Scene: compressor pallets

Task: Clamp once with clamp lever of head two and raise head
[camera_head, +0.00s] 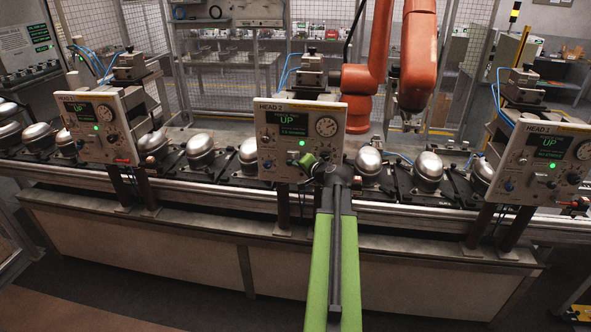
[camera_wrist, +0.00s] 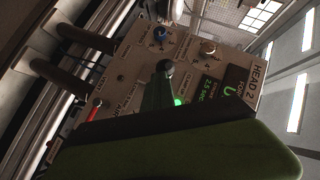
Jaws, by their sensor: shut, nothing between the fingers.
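The head two panel (camera_head: 285,160) is a pale control box with a display reading UP, a lit green lamp and a round gauge. My gripper (camera_head: 318,163) is shut and empty in front of its lower right part. In the wrist view the panel (camera_wrist: 230,68) appears turned sideways, with my gripper (camera_wrist: 166,82) in front of it. A blue knob (camera_wrist: 159,35) and a pale knob (camera_wrist: 208,47) also show. My gripper hides part of the panel.
Similar head panels stand at the left (camera_head: 97,130) and right (camera_head: 535,160), both reading UP. Silver compressors (camera_head: 201,150) sit along the conveyor behind the panels. A metal rail (camera_head: 180,190) runs across the front. An orange robot arm (camera_head: 370,75) stands behind.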

